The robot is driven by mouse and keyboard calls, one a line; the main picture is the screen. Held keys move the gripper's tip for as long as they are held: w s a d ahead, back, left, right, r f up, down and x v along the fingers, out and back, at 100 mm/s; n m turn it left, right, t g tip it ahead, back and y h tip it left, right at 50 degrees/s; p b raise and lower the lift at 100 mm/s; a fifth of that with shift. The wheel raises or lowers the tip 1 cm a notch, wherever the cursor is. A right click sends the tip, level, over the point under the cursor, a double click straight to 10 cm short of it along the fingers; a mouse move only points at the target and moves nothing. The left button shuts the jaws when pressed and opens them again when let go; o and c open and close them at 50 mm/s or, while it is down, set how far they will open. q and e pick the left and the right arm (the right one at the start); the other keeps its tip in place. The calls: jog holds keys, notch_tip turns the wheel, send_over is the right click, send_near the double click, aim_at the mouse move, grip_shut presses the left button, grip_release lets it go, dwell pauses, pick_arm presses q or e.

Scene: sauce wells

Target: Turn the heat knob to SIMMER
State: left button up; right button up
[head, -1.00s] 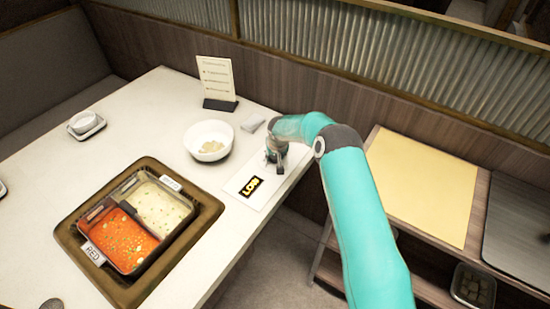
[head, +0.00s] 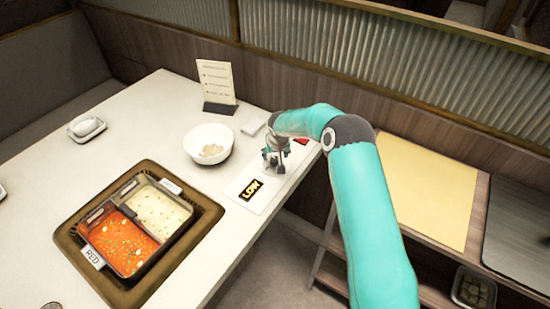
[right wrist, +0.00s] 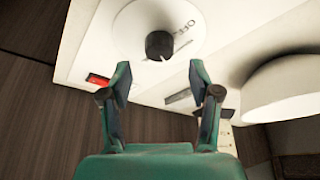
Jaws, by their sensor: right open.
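The heat knob (right wrist: 159,45) is a dark round knob with a pale pointer mark, on a white dial in the right wrist view. The word OFF shows on the dial to the right of the knob. A black and yellow LOW display (head: 251,190) lies on the white control panel (head: 262,203) in the head view. My right gripper (head: 273,161) is over the panel; in the right wrist view its open fingers (right wrist: 160,70) point toward the knob, which lies just beyond and between the tips. I cannot tell whether they touch it. My left gripper is not in view.
A white bowl (head: 208,146) stands left of the right gripper, close by. A menu stand (head: 219,107) is behind it. The hotpot with red broth (head: 123,243) and pale broth (head: 160,212) sits in the table's left part. A red indicator (right wrist: 97,80) is beside the dial.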

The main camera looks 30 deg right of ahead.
jog(key=v, duration=0.7)
jog(key=shift+r, duration=0.15)
jog(key=shift+s+a, duration=0.1)
